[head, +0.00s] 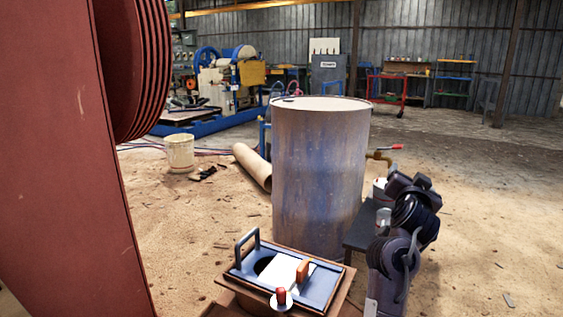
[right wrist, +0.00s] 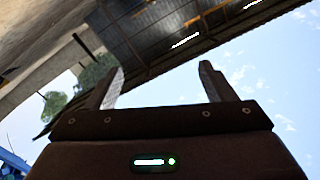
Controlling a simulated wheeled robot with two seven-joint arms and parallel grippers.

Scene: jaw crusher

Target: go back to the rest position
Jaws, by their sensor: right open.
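My right gripper (head: 411,183) is raised at the lower right of the head view, at the end of my folded dark arm. In the right wrist view its two fingers (right wrist: 160,68) stand well apart with nothing between them. They point up toward the roof and open sky. My left gripper is not in the head view. No object is held by the right gripper.
A control box (head: 325,295) with a grey handle, orange lever and red button sits below center. A rusty blue drum (head: 318,170) stands behind it, left of my right arm. The red crusher (head: 60,160) fills the left. Sandy floor (head: 490,220) at right is mostly clear.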

